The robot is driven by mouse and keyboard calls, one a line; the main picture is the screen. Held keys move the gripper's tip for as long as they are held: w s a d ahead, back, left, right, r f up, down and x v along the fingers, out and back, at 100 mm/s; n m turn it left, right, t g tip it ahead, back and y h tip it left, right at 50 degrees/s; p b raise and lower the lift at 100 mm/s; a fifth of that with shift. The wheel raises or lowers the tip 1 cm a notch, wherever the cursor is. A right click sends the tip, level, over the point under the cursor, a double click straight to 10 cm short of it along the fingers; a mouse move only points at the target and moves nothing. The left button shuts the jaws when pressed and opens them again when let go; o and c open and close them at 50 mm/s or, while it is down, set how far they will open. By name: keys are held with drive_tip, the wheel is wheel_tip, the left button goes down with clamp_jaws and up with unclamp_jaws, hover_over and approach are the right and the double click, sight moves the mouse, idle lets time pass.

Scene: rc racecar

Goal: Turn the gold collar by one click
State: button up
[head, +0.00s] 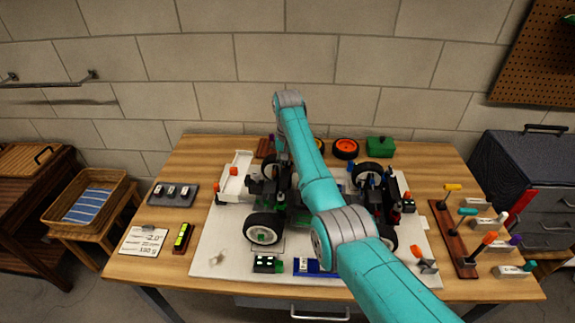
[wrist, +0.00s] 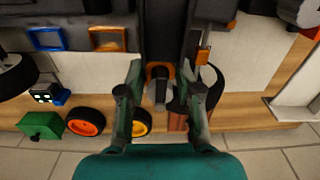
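An orange-gold ring-like piece (wrist: 162,70), which looks like the gold collar, shows in the wrist view partly behind a dark round part. It sits at the end of a dark bar of the car. My gripper (wrist: 161,68) is open, with one finger on each side of this piece; small gaps seem to remain, and contact cannot be told. In the head view the racecar (head: 263,228) stands on a white mat (head: 212,262). My arm crosses the car and hides its middle. The collar cannot be made out there.
Orange-rimmed wheels (head: 346,148) and a green box (head: 380,146) lie at the table's back. A rack of coloured-handled tools (head: 450,238) stands at right. A white tray-like part (head: 234,180) is left of the car. The table's front left holds a printed card (head: 143,241).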

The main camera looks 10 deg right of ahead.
clamp_jaws()
idle(0.9)
drive_tip(key=o, duration=0.7)
unclamp_jaws()
drive_tip(key=shift+r, duration=3.75)
